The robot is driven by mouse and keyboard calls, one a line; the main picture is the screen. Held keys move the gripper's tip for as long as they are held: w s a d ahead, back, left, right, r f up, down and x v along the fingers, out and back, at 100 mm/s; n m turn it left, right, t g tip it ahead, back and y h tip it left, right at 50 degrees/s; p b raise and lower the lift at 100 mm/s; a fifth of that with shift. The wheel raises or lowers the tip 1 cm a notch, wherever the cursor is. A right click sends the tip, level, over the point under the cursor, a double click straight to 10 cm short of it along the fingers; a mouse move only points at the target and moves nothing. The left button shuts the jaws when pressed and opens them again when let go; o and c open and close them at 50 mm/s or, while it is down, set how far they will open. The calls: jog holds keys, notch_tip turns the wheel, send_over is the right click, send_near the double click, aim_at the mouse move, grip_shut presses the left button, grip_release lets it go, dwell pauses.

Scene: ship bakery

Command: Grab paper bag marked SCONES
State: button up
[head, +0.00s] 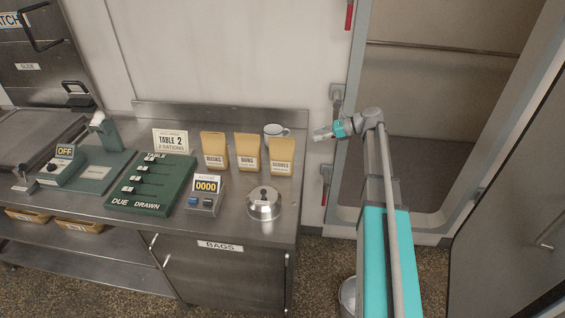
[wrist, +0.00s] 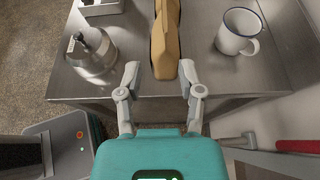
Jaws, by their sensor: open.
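Three tan paper bags stand in a row on the steel counter in the head view. The rightmost bag (head: 281,157) reads SCONES; the others are the BUNS bag (head: 247,153) and what looks like the RUSKS bag (head: 214,151). My gripper (head: 317,134) is open and empty, off the counter's right edge, to the right of the SCONES bag. In the wrist view, my open fingertips (wrist: 160,69) point along the row. The nearest tan bag (wrist: 165,66) shows between and beyond them, its label hidden; the bags overlap there.
A white enamel mug (head: 275,130) stands behind the bags and shows right of them in the wrist view (wrist: 236,42). A metal lidded pot (head: 264,204) sits in front. A counter display (head: 206,194) and green lever board (head: 150,185) are to the left.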

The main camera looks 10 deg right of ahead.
dwell(0.3)
jog(key=b, duration=0.3)
send_near(282, 147)
jog(key=a, duration=0.3)
jog(key=shift+w+a+r, duration=0.3)
jog(key=shift+w+a, duration=0.15)
jog(key=shift+a, duration=0.2)
jog(key=shift+a, duration=0.1)
jog(key=shift+w+b+x, duration=0.1)
jog(key=shift+b+x, duration=0.45)
jog(key=shift+x, duration=0.75)
jog(key=shift+w+b+x, duration=0.15)
jog(key=shift+b+x, duration=0.35)
jog(key=shift+x, duration=0.75)
jog(key=shift+r, duration=0.1)
grip_shut()
